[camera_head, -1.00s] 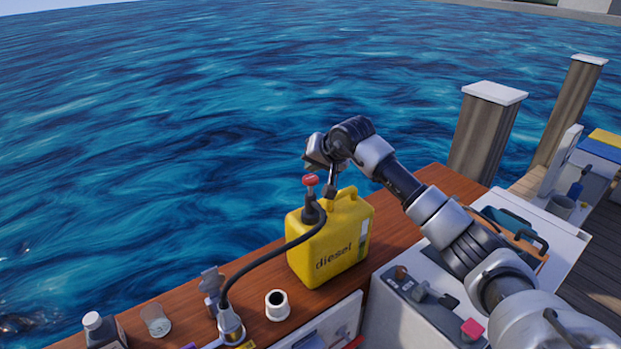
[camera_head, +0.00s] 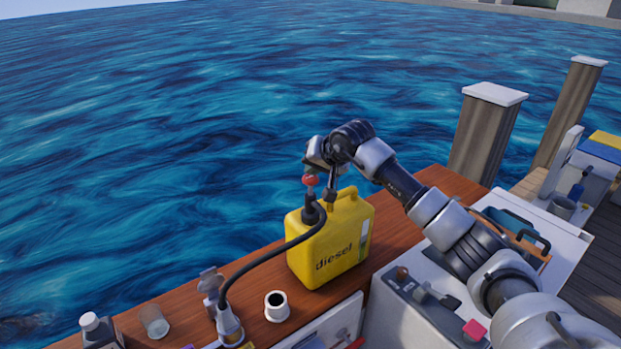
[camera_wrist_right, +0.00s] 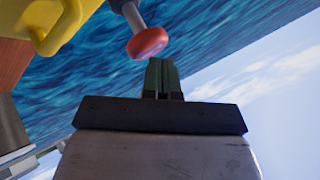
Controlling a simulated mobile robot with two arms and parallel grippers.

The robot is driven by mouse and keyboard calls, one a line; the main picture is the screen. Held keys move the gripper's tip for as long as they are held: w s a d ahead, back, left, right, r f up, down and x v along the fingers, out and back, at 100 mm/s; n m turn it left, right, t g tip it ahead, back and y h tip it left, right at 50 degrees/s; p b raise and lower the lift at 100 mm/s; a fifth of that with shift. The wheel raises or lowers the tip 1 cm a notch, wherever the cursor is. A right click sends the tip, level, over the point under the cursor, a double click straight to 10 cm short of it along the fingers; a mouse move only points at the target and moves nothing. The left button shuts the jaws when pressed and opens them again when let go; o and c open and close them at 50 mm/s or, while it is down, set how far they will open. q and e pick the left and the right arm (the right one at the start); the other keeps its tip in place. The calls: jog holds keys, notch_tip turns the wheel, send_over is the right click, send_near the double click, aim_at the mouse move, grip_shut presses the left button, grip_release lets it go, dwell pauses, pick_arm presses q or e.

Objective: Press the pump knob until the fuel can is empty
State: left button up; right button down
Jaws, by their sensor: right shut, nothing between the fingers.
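The yellow fuel can (camera_head: 330,245), marked "diesel", stands on the wooden ledge. The pump's red knob (camera_head: 310,180) sits on a short shaft above the can's left side, with a black hose (camera_head: 252,262) curving from it down to the left. My right gripper (camera_head: 330,190) is shut and empty, close to the knob and above the can. In the right wrist view, the knob (camera_wrist_right: 147,42) appears just past the shut fingertips and a little left of them. Whether they touch is unclear. My left gripper is not in view.
A white cup (camera_head: 277,306), a glass (camera_head: 154,322) and a bottle (camera_head: 97,328) stand along the ledge (camera_head: 405,238) left of the can. The hose ends in a metal filler (camera_head: 229,325). Open water lies beyond the ledge.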

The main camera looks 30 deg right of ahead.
aim_at(313, 177)
jog(key=shift+f+b, duration=1.25)
jog(key=shift+f, duration=0.3)
dwell(0.9)
jog(key=shift+r, duration=0.1)
jog(key=shift+r+p, duration=1)
jog(key=shift+r, duration=1)
jog(key=shift+r, duration=0.1)
jog(key=shift+r+p, duration=1.4)
jog(key=shift+r, duration=1.1)
jog(key=shift+f, duration=0.1)
